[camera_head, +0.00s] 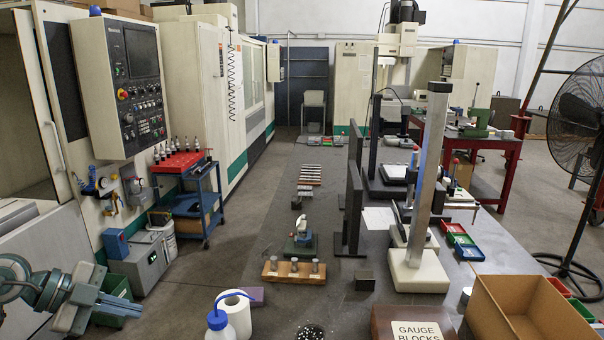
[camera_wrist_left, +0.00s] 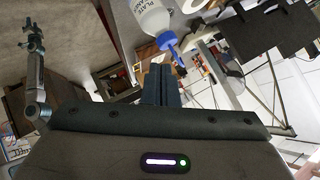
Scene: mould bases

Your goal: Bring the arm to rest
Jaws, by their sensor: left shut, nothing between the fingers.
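My left gripper (camera_head: 126,306) is at the lower left in the head view, with its grey-blue fingers pointing right. It is shut and empty, held in the air left of the table. In the left wrist view its closed fingers (camera_wrist_left: 161,85) show in the middle, close together with nothing between them. My right gripper does not show in the head view. A grey jointed metal part (camera_wrist_left: 36,75) stands at the left in the left wrist view; I cannot tell whether it is part of my right arm.
A white bottle with a blue spout (camera_head: 218,321) and a paper roll (camera_head: 237,313) stand at the table's front edge. The bottle (camera_wrist_left: 149,14) also shows in the wrist view. A blue cart (camera_head: 190,200) and grey box (camera_head: 141,262) are beyond the gripper. A cardboard box (camera_head: 545,308) is front right.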

